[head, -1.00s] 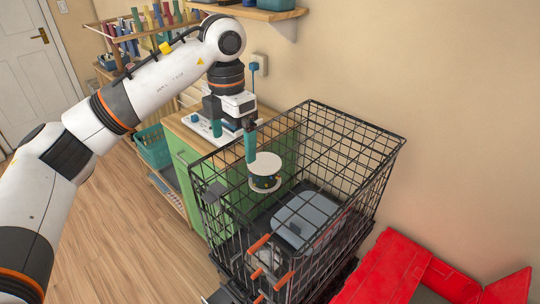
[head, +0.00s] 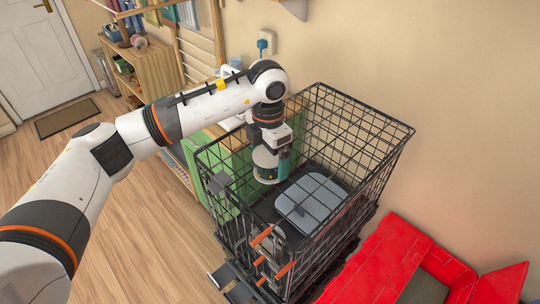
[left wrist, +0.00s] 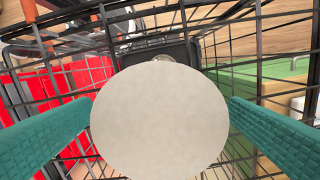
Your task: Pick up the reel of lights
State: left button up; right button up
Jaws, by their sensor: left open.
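The reel of lights (head: 265,160) is a spool with pale round end discs, in the back left part of the black wire basket (head: 350,118). In the left wrist view its top disc (left wrist: 160,120) fills the middle and hides the spool below. My left gripper (head: 272,166) reaches down inside the basket at the reel. Its teal fingers are open, one on each side of the disc in the left wrist view, with no clear grip on it. My right gripper is not in view.
A grey-blue flat object (head: 311,201) lies in the basket, right of the reel. The basket's wire walls surround the gripper. A red box with open flaps (head: 385,262) is at the lower right. A green cabinet (head: 212,158) stands behind left.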

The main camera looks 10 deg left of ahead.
pick_arm(q)
jog(key=shift+f, duration=1)
jog(key=c, duration=1.1)
